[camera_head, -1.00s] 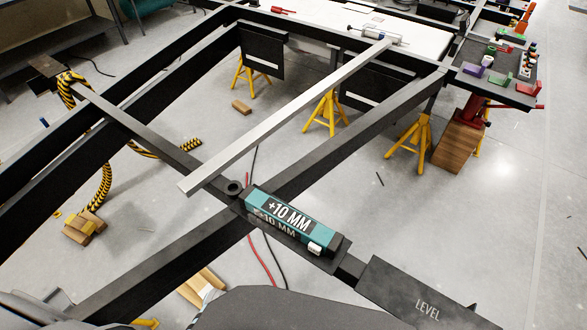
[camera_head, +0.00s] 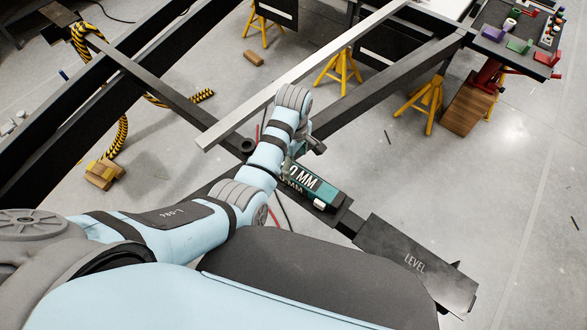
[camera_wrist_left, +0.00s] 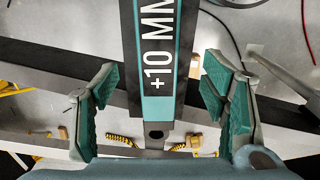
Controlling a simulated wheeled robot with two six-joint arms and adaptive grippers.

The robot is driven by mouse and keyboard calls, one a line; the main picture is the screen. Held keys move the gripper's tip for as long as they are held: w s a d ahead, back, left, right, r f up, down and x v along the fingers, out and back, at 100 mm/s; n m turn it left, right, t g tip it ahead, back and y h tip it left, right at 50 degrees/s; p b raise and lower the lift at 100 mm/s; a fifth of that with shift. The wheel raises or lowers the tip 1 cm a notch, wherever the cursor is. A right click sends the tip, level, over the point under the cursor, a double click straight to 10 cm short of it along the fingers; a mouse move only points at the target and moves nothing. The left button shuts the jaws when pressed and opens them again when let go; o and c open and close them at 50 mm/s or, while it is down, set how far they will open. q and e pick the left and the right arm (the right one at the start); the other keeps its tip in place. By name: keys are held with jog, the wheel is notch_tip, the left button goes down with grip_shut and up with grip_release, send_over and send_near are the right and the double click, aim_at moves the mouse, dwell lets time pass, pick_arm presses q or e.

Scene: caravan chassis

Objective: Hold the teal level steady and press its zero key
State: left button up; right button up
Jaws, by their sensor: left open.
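The teal level (camera_head: 318,188) lies on a black chassis beam, its "+10 MM" face partly hidden by my left arm in the head view. A small white key (camera_head: 319,204) shows near its right end; I cannot read any mark on it. In the left wrist view the level (camera_wrist_left: 157,60) runs between the two green-padded fingers of my left gripper (camera_wrist_left: 160,90). The fingers are spread wide, with a gap on each side of the level. In the head view my left gripper (camera_head: 308,143) is over the level's far left end, mostly hidden by its wrist. My right gripper is not in view.
A long pale bar (camera_head: 300,82) crosses the frame just beyond my left wrist. Yellow stands (camera_head: 338,70) and a tool tray (camera_head: 515,38) stand farther back. Open floor lies at the right.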

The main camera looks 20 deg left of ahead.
aim_at(294, 172)
pick_arm(q)
notch_tip(294, 172, down, 8)
jog(key=shift+w+r+b, duration=0.1)
jog(key=shift+r+b, duration=0.15)
jog(key=shift+b, duration=0.7)
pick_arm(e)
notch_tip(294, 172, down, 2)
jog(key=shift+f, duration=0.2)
pick_arm(q)
jog(key=shift+r, duration=0.1)
jog(key=shift+c, duration=0.8)
jog(key=c, duration=1.3)
jog(key=shift+c, duration=0.2)
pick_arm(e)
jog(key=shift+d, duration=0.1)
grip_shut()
